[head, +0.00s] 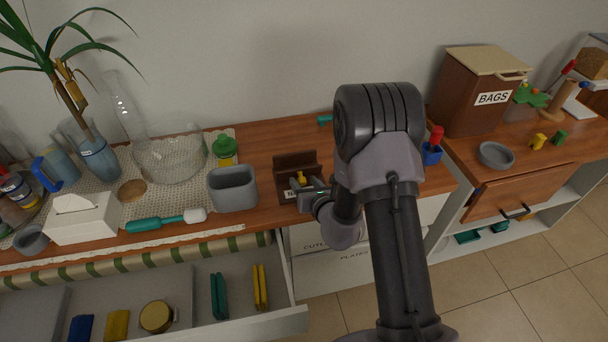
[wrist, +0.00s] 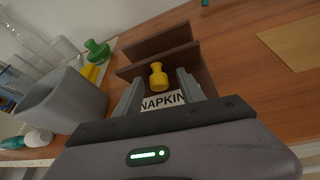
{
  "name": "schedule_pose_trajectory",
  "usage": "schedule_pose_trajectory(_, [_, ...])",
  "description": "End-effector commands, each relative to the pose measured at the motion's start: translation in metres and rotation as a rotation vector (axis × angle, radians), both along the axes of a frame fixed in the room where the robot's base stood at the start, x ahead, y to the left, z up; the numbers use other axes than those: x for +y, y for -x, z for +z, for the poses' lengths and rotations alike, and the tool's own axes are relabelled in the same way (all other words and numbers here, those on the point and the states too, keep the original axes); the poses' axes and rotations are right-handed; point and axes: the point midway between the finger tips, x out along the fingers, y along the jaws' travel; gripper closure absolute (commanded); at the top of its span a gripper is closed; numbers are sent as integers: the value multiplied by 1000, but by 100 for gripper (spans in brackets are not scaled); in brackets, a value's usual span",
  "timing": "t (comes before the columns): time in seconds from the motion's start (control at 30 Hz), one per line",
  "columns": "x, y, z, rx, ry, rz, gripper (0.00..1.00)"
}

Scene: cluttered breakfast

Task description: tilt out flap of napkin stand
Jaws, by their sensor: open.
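The brown napkin stand (head: 294,160) stands near the front edge of the wooden counter. In the wrist view its back panel (wrist: 155,44) rises behind a front flap (wrist: 205,73), with a gap between them. The flap carries a yellow knob (wrist: 158,77) and a white NAPKIN label (wrist: 163,101). The knob also shows in the head view (head: 301,178). My gripper (wrist: 158,88) is open, one finger on each side of the knob. I cannot tell whether the fingers touch it. The gripper (head: 307,194) partly hides the label in the head view.
A grey square container (head: 232,188) stands close to the left of the stand. A green-capped yellow bottle (head: 225,150) is behind it. An open drawer (head: 240,320) juts out below left. Bare counter lies behind the stand. A brown BAGS box (head: 465,105) is at right.

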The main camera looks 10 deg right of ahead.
Motion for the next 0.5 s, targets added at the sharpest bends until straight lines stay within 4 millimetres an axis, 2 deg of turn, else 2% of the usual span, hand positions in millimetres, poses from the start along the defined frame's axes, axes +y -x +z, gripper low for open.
schedule_pose_trajectory(0.37, [3,0,-2,-1,1,-2,53])
schedule_pose_trajectory(0.5, [3,0,-2,-1,1,-2,81])
